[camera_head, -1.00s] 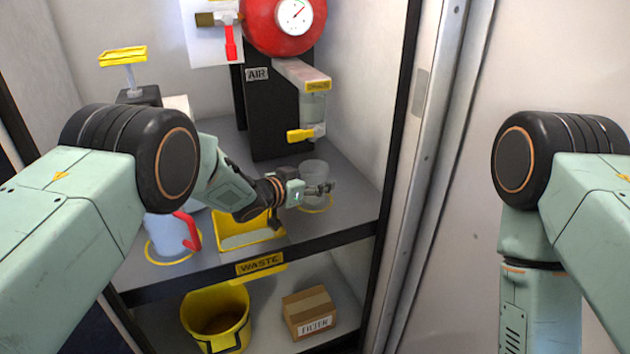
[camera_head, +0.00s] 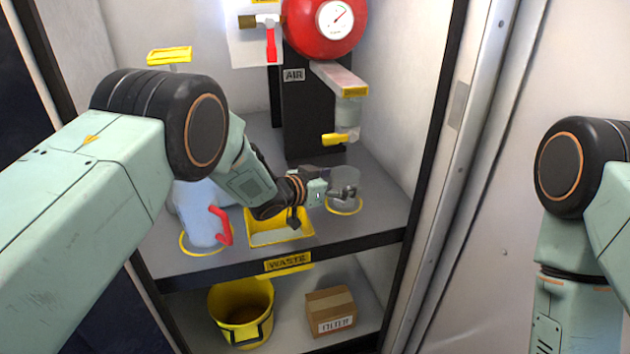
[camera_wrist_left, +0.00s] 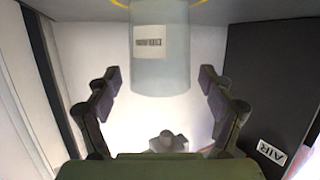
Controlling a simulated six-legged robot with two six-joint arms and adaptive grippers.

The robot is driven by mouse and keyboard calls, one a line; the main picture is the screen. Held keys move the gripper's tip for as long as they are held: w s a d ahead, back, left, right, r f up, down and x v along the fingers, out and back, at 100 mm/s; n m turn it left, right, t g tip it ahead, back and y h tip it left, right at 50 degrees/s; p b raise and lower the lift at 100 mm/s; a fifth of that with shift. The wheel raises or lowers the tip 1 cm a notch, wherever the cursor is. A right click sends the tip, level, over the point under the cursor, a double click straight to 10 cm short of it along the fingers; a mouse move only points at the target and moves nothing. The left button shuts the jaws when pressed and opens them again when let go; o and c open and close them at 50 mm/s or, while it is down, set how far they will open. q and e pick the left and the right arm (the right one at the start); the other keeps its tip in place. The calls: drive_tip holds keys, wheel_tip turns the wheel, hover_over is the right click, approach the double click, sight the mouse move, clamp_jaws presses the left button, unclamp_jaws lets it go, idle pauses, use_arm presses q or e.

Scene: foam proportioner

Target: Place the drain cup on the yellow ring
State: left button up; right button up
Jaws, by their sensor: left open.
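The clear drain cup (camera_head: 346,176) stands upright on the right side of the shelf, within the yellow ring (camera_head: 345,212). The ring's front arc shows below the cup. In the left wrist view the cup (camera_wrist_left: 160,60) appears upside down with a white label, and bits of yellow ring show beside its base. My left gripper (camera_head: 336,189) is at the cup. In the wrist view its two fingers (camera_wrist_left: 162,88) are spread on either side of the cup, with a gap on both sides. My right gripper is out of view; only part of that arm shows.
A bluish jug (camera_head: 200,207) with a red handle stands in another yellow ring at left. A yellow waste tray (camera_head: 283,237) lies under my left wrist. A tap with a yellow handle (camera_head: 335,139) hangs above the cup. A yellow bucket (camera_head: 241,310) and a box (camera_head: 330,310) sit below.

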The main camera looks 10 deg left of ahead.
use_arm(q)
drive_tip(key=p+v, duration=0.2)
drive_tip(key=v, duration=0.6)
drive_tip(key=shift+s+a+p, duration=0.25)
drive_tip(key=shift+s+p, duration=0.05)
drive_tip(key=shift+p, duration=0.1)
